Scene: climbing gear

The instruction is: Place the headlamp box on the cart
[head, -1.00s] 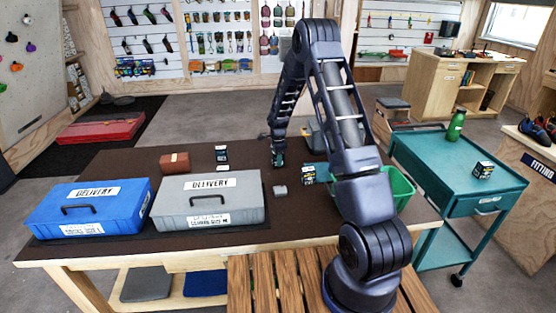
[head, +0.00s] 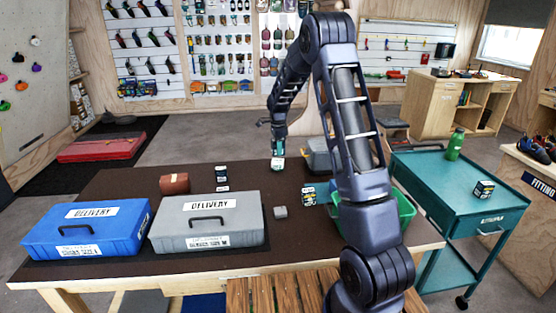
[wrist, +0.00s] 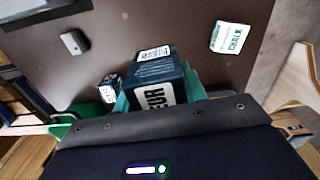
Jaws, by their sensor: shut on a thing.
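My gripper (head: 277,158) is shut on a dark blue box (wrist: 152,75), held above the back of the table. The wrist view shows its white label ending in "EUR", with teal fingers on both sides; the rest is hidden. A small dark box with a white and yellow label (head: 308,194) stands on the table beside the green bin, and a similar one (head: 484,189) stands on the teal cart (head: 440,182) at right. I cannot read which is the headlamp box. The cart is well to the right of my gripper.
A blue case (head: 88,228) and a grey case (head: 207,223) lie at the table's front left. A green bin (head: 405,208) is partly behind my arm. A green bottle (head: 455,144) stands on the cart. A white chalk packet (wrist: 230,37) and a small grey block (head: 280,211) are on the table.

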